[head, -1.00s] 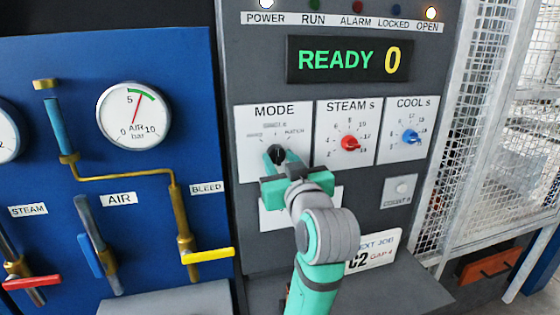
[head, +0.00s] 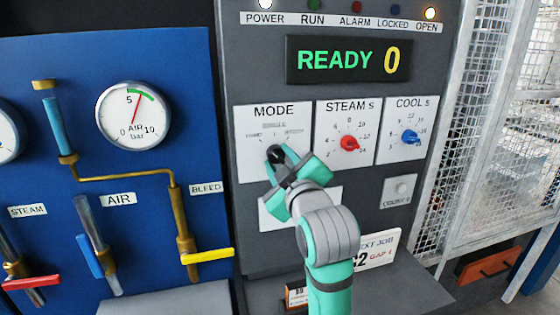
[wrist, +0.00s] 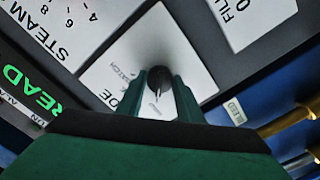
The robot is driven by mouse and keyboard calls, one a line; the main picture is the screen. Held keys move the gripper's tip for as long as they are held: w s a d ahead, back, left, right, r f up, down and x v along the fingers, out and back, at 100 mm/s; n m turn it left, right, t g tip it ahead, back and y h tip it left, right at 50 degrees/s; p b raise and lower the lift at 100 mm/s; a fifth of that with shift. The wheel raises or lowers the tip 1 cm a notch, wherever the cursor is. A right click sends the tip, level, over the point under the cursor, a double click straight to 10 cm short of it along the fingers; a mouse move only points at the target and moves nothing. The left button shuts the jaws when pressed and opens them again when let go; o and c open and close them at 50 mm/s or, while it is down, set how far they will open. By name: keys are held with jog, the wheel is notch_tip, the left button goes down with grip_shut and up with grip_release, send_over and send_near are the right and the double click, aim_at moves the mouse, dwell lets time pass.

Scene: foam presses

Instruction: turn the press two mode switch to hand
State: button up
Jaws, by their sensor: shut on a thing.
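The mode switch (head: 275,154) is a black knob on the white MODE plate (head: 249,114) of the grey control panel. In the wrist view the knob (wrist: 157,78) sits between my gripper's two green fingers. My gripper (head: 281,161) is shut on the knob and is rolled at a slant in the head view. The position labels above the knob are too small to read surely, and the fingers hide part of the knob, so I cannot tell its exact setting.
The red STEAM dial (head: 349,143) and blue COOL dial (head: 409,137) are to the right. The display (head: 349,60) reads READY 0. A blue board (head: 120,230) with pipes, an air gauge (head: 133,115) and a yellow lever (head: 207,256) is to the left.

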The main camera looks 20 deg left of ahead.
jog(key=shift+f+n, duration=0.1)
jog(key=shift+n, duration=0.2)
jog(key=o, duration=1.1)
jog(key=shift+c, duration=0.2)
jog(key=v, duration=1)
jog(key=shift+s+d, duration=0.25)
jog(key=shift+s, duration=0.1)
jog(key=shift+w, duration=0.1)
